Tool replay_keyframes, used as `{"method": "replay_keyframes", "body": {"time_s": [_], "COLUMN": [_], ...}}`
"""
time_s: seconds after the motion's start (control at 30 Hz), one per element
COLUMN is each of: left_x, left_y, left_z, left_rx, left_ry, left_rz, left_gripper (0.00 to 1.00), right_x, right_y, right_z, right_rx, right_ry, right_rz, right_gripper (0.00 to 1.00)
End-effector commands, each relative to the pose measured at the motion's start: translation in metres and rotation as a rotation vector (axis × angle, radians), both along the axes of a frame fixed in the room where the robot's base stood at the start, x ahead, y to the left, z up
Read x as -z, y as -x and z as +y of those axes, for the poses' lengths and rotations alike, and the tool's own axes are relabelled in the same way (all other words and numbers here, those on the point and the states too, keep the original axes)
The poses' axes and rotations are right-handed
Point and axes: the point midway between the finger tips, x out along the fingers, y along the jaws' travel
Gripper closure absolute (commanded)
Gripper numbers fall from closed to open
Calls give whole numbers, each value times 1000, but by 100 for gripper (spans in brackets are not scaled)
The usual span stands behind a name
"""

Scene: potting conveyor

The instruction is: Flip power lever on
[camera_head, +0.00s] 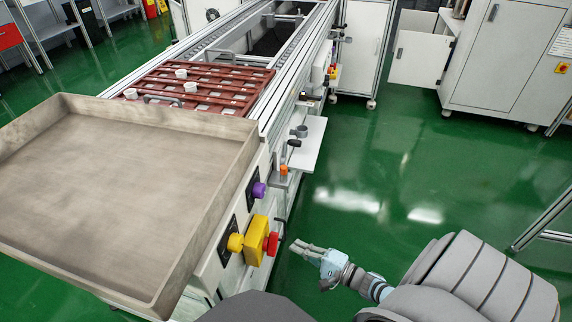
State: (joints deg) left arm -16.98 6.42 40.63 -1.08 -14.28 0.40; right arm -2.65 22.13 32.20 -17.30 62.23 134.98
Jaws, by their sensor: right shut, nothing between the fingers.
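I cannot tell for certain which part is the power lever. On the side panel of the conveyor is a yellow box with a red knob (272,243), and a thin dark bar (281,226) stands beside it. A yellow knob (235,242) and a purple knob (258,190) sit on the same panel. My right gripper (294,247) is shut and empty, a little right of the red knob and apparently apart from it, with its fingers pointing left. My left gripper is not in view.
A large empty beige tray (110,185) covers the conveyor's near end. Behind it is a red rack (215,85) with white pieces. A small white shelf (305,145) juts from the conveyor's side. The green floor (400,180) to the right is open.

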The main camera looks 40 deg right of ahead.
Motion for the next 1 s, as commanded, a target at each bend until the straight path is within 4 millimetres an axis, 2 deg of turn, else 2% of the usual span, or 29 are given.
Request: {"method": "replay_keyframes", "body": {"time_s": [0.03,0.13,0.33,1.0], "left_x": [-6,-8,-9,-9], "left_y": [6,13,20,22], "left_z": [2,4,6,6], "left_rx": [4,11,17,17], "left_ry": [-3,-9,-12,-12], "left_rz": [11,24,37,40], "left_gripper": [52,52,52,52], "right_x": [-6,-9,-13,-13], "right_y": [11,30,52,55], "right_z": [-3,-9,-16,-17], "right_rx": [0,-2,-1,-1], "right_ry": [1,2,0,7], "right_rz": [4,3,1,-2], "right_gripper": [100,100,100,100]}}
